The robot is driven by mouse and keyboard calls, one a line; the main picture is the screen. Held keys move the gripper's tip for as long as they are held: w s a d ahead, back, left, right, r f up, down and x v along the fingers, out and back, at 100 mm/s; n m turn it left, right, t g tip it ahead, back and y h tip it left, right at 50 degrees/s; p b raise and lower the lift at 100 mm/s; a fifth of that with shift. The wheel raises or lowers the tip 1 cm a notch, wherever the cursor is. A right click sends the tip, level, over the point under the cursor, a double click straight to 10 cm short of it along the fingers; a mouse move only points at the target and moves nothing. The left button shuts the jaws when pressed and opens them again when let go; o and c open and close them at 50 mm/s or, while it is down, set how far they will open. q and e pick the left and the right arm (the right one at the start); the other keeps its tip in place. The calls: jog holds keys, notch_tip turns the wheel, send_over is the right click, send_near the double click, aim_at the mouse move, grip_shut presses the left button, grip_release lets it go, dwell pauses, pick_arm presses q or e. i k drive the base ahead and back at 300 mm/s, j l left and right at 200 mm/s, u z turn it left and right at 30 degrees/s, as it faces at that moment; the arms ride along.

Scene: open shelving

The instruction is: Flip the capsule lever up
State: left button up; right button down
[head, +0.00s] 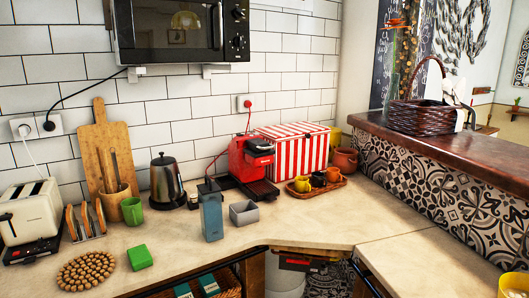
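The red coffee machine (238,158) stands on the counter against the tiled wall, left of a red-and-white striped box. It has a black drip tray (262,191) at its front. Its capsule lever is too small to tell apart from the machine's top, so I cannot tell its position. Neither of my grippers is in the head view.
On the counter (330,222), a grey-blue carton (211,215) and a small grey bin (244,213) stand in front of the machine. A kettle (166,181) is left of it. The striped box (296,150) and a wooden tray (318,188) with cups are right. A microwave (170,32) hangs above.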

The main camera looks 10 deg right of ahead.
aim_at(257, 144)
jog(key=i+l, duration=0.25)
jog(key=i, duration=0.25)
jog(key=i+l, duration=0.25)
jog(key=i, duration=0.3)
